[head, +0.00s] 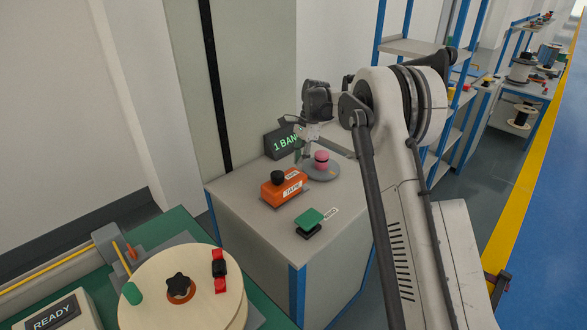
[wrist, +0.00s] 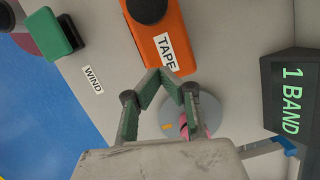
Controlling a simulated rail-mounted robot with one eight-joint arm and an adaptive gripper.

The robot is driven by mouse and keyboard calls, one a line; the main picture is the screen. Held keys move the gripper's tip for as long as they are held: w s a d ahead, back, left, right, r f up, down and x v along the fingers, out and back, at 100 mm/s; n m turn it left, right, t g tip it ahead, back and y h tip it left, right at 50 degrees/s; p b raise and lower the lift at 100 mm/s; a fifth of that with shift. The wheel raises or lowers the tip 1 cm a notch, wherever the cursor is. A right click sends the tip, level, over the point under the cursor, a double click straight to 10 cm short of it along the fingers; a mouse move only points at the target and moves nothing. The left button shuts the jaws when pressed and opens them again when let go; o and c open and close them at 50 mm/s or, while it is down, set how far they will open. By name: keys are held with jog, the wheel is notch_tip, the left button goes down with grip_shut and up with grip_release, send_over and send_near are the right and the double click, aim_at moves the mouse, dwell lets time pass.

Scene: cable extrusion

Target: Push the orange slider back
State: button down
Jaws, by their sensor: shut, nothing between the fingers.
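The orange slider (head: 288,190) is a block labelled TAPE with a black knob on top. It sits on the grey cabinet top, left of centre there. In the wrist view the orange slider (wrist: 166,30) is at the top, partly cut off by the frame edge. My gripper (head: 302,154) is above the cabinet, behind the slider in the head view. In the wrist view my gripper's (wrist: 162,76) fingertips are together and empty, close to the slider's labelled end. I cannot tell whether they touch it.
A pink knob on a grey disc (head: 319,170) stands right beside my gripper. A dark display (head: 281,142) reading 1 BAND is behind. A green WIND paddle (head: 309,219) is in front. A wooden reel (head: 180,296) stands on the green bench at lower left.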

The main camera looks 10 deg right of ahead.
jog(key=v, duration=0.8)
jog(key=shift+a, duration=0.2)
jog(key=shift+s, duration=0.15)
jog(key=s+r+n+t+h, duration=0.1)
jog(key=s+r+n+t, duration=0.15)
jog(key=s+r, duration=0.7)
jog(key=s+r+n+t, duration=0.2)
jog(key=s+r+n, duration=0.3)
jog(key=s, duration=0.8)
jog(key=s+f+n+t, duration=0.2)
jog(key=s+f+n, duration=0.1)
jog(key=s, duration=1)
jog(key=s+f+n+t+h, duration=0.1)
jog(key=s+f+n, duration=0.2)
jog(key=s, duration=1)
jog(key=shift+d+f+t+h, duration=0.3)
jog(key=shift+d+f+t, duration=0.05)
jog(key=shift+f, duration=0.25)
